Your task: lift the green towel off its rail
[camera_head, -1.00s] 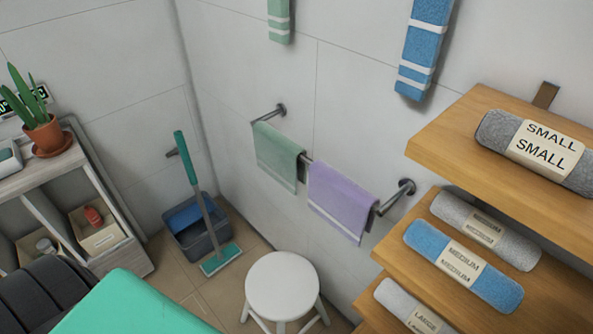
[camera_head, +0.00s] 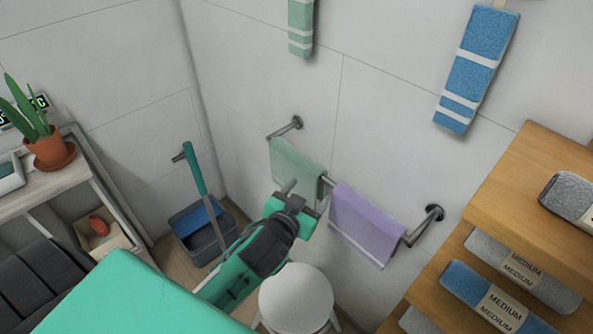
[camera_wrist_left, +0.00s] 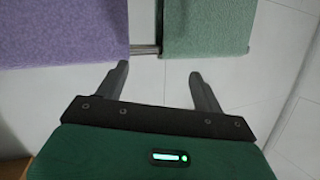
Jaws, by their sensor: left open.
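The green towel (camera_head: 297,160) hangs folded over a metal wall rail (camera_head: 325,181), to the left of a purple towel. My left gripper (camera_head: 306,190) is raised in front of the rail, over the lower part of the green towel in the head view, and hides some of it. In the left wrist view the green towel (camera_wrist_left: 208,28) hangs at the top right. I see no contact. My right gripper is not in view.
The purple towel (camera_head: 366,222) hangs close beside, also in the left wrist view (camera_wrist_left: 62,32). A white stool (camera_head: 296,297) stands below. Wooden shelves (camera_head: 520,185) with rolled towels are at the right. A mop and bucket (camera_head: 203,236) stand in the corner.

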